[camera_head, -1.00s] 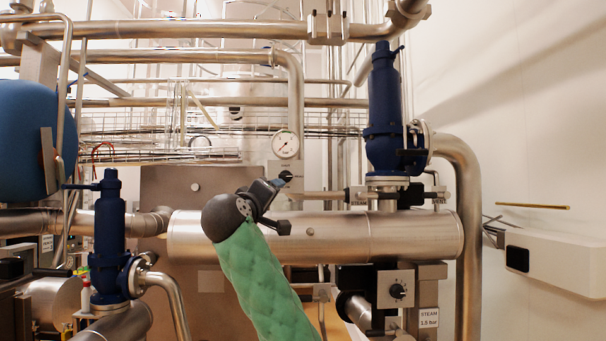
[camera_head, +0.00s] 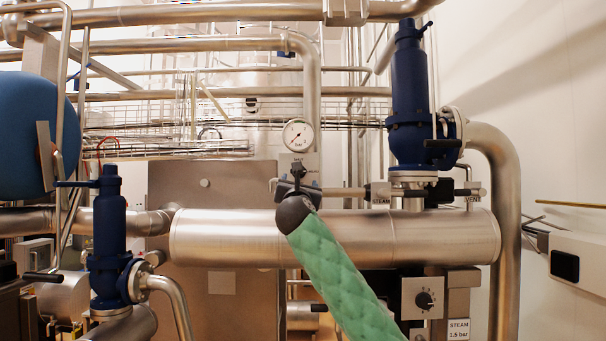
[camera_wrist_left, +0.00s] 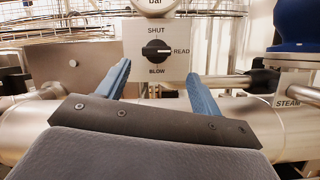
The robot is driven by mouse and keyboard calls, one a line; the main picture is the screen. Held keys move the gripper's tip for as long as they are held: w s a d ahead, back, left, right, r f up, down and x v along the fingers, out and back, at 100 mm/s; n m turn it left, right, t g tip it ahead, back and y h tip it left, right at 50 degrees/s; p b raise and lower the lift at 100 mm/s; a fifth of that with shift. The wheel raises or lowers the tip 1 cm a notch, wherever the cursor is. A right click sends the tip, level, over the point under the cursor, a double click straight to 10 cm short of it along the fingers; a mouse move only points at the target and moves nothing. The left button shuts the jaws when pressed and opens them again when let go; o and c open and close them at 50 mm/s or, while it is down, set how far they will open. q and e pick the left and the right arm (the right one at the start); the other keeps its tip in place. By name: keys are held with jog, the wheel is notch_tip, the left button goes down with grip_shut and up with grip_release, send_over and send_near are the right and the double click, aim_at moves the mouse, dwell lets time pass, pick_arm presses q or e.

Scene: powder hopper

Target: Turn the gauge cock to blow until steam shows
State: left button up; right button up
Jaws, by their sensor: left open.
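The gauge cock (camera_wrist_left: 156,50) is a black knob on a pale plate (camera_wrist_left: 172,28) marked SHUT, READ and BLOW. Its white mark points right, at READ. In the head view the plate (camera_head: 288,163) sits under the round pressure gauge (camera_head: 298,135), partly hidden by my gripper. My left gripper (camera_wrist_left: 158,72), with blue fingers, is open and empty. In the wrist view its fingers are spread left and right of the knob, with the tips a little below its level; I cannot tell how far short of it they are. My right gripper is not in view. No steam shows.
A thick steel pipe (camera_head: 400,238) runs across below the plate. A blue valve (camera_head: 410,90) stands to the right, near the STEAM label (camera_head: 381,199). Another blue valve (camera_head: 108,235) is at lower left, and a dial box (camera_head: 423,298) at lower right.

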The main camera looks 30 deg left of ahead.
pick_arm(q)
jog(key=w+a+r+n+p, duration=0.3)
jog(key=w+a+p, duration=0.1)
jog(key=w+p, duration=0.1)
jog(key=shift+w+r, duration=0.15)
jog(key=shift+w, duration=0.2)
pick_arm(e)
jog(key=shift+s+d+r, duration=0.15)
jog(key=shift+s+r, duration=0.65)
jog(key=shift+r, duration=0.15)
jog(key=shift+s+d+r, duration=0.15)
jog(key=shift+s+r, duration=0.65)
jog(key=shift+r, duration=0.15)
pick_arm(q)
jog(key=c, duration=1)
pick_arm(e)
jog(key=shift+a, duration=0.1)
